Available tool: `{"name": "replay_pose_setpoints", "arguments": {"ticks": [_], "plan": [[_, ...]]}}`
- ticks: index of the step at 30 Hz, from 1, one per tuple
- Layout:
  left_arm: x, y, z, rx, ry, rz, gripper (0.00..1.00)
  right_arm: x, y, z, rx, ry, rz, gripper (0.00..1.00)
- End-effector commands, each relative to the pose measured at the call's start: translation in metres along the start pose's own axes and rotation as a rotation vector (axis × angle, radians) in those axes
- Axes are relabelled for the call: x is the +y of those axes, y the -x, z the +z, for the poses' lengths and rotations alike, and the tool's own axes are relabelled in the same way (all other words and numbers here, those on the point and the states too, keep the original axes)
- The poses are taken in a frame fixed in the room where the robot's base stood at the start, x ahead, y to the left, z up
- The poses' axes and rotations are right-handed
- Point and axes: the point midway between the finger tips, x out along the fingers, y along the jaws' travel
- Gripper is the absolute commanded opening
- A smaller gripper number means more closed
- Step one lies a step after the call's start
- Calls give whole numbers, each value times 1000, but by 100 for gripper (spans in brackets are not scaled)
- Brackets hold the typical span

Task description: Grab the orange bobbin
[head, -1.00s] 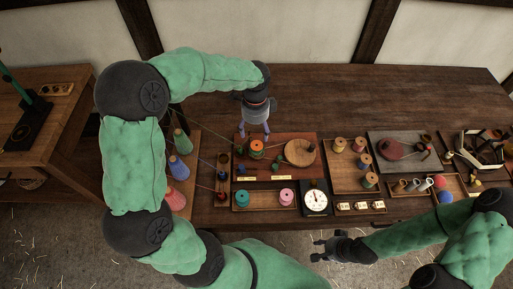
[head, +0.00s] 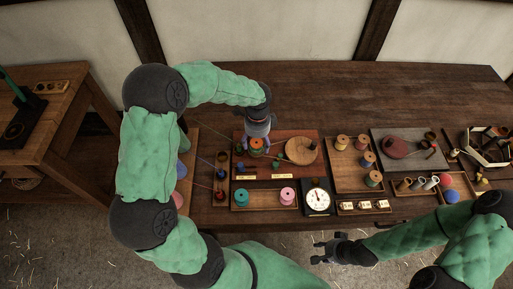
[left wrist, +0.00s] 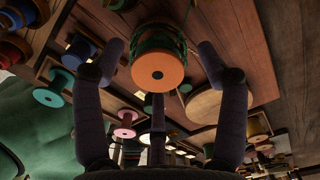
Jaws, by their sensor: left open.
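The orange bobbin (head: 256,144), wound with dark green thread, stands on the reddish-brown board (head: 279,158) left of a round wooden disc. My left gripper (head: 257,149) is over it from above with its fingers spread. In the left wrist view the bobbin's orange end (left wrist: 158,72) faces the camera between the open fingers (left wrist: 161,48), with visible space on both sides. I cannot tell if a finger touches it. My right gripper (head: 319,251) is low in front of the table, with fingers apart and empty.
The round wooden disc (head: 301,150) is close on the right. A teal spool (head: 242,196) and a pink spool (head: 287,195) lie in a front tray, beside a white dial (head: 318,198). Small blue and red spools stand to the left. The table's back is clear.

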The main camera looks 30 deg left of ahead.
Motion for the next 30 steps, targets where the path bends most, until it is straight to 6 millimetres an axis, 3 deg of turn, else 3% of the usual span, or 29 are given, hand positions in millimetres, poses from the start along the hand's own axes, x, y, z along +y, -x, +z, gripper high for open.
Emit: {"name": "replay_pose_setpoints", "arguments": {"ticks": [2, 9, 15, 30], "plan": [[0, -8, 0, 0, 0, -1, 73, 1, -3, 0, 0, 0, 0, 40], [0, -8, 0, 1, 0, -2, 70, 1, -2, 0, 0, 0, 0, 40], [0, -8, 0, 1, 0, -1, 14, 1, -2, 0, 0, 0, 0, 40], [0, -3, 0, 1, 0, -1, 13, 0, -1, 0, 0, 0, 0, 40]]}}
